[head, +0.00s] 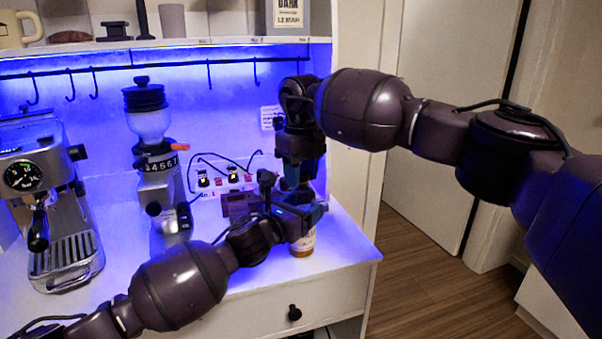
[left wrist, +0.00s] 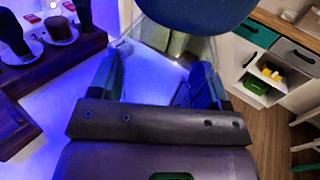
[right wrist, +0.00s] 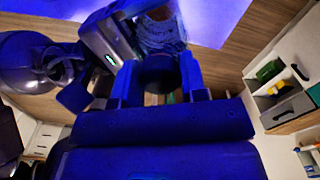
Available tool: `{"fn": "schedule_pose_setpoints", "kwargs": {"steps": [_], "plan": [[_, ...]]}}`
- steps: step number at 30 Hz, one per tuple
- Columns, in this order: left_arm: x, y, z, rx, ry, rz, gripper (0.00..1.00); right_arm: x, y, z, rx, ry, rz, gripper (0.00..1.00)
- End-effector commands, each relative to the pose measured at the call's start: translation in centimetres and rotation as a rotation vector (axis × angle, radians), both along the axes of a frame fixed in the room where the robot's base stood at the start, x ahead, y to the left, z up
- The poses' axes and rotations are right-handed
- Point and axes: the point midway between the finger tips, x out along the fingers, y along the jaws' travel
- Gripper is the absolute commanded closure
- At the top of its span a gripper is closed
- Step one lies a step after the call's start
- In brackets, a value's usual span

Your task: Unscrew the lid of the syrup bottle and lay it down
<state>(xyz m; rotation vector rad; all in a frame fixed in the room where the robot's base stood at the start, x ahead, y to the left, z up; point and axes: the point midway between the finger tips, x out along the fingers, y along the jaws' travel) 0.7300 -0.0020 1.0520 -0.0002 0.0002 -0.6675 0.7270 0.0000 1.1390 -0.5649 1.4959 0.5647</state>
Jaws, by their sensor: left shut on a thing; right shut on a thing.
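The syrup bottle (head: 303,244) stands upright on the white counter near its right front corner. Its lower part with a pale label shows below my left gripper (head: 301,213), which is shut on the bottle from the left side. My right gripper (head: 301,186) points straight down above it. In the right wrist view, the dark round lid (right wrist: 158,72) sits between the right gripper's fingers, which are shut on it. In the head view the lid is hidden by the grippers. I cannot tell whether the lid is still seated on the bottle.
The espresso machine (head: 50,200) and the grinder (head: 155,160) stand to the left on the counter. A socket panel (head: 220,180) with cables is behind the grippers. A shelf (head: 180,43) with hooks runs above. Some counter between grinder and bottle is clear.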

Motion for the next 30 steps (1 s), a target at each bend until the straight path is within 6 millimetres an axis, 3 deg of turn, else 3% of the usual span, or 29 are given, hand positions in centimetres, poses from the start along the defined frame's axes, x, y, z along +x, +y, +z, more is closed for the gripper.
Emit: {"fn": "schedule_pose_setpoints", "kwargs": {"steps": [30], "plan": [[0.0, 0.0, 0.0, 0.000, 0.001, 0.000, 0.96, 0.0, 0.0, 2.0, 0.001, -0.001, 0.000, 0.89]]}}
